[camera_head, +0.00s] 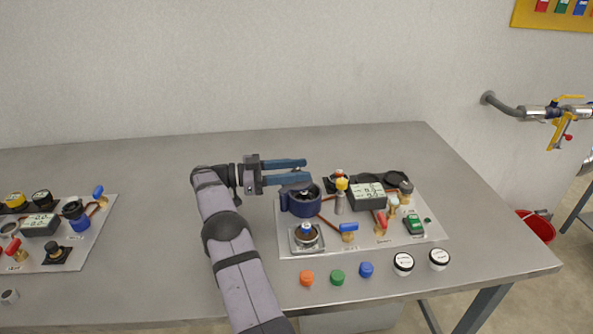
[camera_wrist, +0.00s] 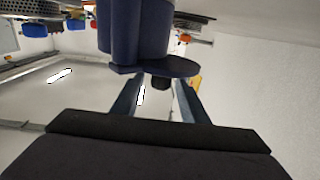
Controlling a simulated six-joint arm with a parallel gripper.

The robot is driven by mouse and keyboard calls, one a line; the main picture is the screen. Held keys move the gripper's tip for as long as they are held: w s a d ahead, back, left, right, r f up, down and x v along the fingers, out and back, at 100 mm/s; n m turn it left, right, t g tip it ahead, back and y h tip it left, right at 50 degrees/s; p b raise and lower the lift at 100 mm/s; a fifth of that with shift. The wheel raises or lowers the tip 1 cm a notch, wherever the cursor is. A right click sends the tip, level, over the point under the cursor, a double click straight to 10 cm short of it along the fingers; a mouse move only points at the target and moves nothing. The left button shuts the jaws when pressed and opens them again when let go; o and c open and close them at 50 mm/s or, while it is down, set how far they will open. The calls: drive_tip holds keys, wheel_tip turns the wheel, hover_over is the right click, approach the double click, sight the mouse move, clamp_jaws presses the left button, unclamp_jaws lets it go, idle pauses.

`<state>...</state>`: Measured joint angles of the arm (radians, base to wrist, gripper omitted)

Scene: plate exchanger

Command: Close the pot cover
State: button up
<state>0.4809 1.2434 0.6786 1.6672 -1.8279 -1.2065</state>
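The dark blue round pot (camera_head: 301,205) stands at the left end of the right-hand panel, and its top is at least partly uncovered. In the wrist view the pot (camera_wrist: 140,35) shows as a dark blue cylinder. A thin dark blue plate, seemingly the cover (camera_wrist: 182,66), lies along its end and sticks out to one side. A short black knob (camera_wrist: 160,83) projects from the plate towards my gripper. My gripper (camera_head: 307,170) is above and behind the pot, its blue fingers apart. In the wrist view the knob appears between the fingertips (camera_wrist: 158,81); contact cannot be told.
The panel (camera_head: 360,243) also carries a display box (camera_head: 367,196), a blue-handled valve (camera_head: 348,228) and a red-handled valve (camera_head: 380,220). Orange (camera_head: 307,278), green (camera_head: 338,277) and blue (camera_head: 366,270) caps lie in front. A second panel (camera_head: 98,225) is at left. The table behind is clear.

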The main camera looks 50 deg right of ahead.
sight(295, 170)
wheel_tip(295, 170, up, 10)
idle(0.6)
drive_tip(key=shift+w+a+r, duration=0.1)
drive_tip(key=shift+w+r, duration=0.05)
drive_tip(key=c, duration=0.8)
drive_tip(key=w+a+r+p, duration=0.2)
drive_tip(key=w+a+r+n+t+h+p, duration=0.1)
drive_tip(key=w+a+r, duration=0.1)
drive_tip(key=w+a+r+t+p, duration=0.1)
drive_tip(key=w+a+r+p, duration=0.1)
drive_tip(key=shift+r+n+h+p, duration=0.35)
drive_tip(key=shift+n+h, duration=0.05)
clamp_jaws()
drive_tip(key=w+a+f+n+t+h+p, duration=0.5)
drive_tip(key=a+n, duration=0.3)
drive_tip(key=n, duration=0.3)
drive_tip(key=shift+s+f+n+t+y, duration=0.35)
drive_tip(key=shift+s+f+n+t, duration=0.35)
drive_tip(key=shift+f+n, duration=1.45)
drive_tip(key=shift+s+f+n+t+y, duration=0.4)
drive_tip(key=shift+s+f+n+t, duration=0.25)
drive_tip(key=shift+f+n, duration=1.45)
drive_tip(key=shift+s+f+n+t+y, duration=0.35)
drive_tip(key=shift+s+f+n+t, duration=0.35)
drive_tip(key=shift+f+n, duration=1.45)
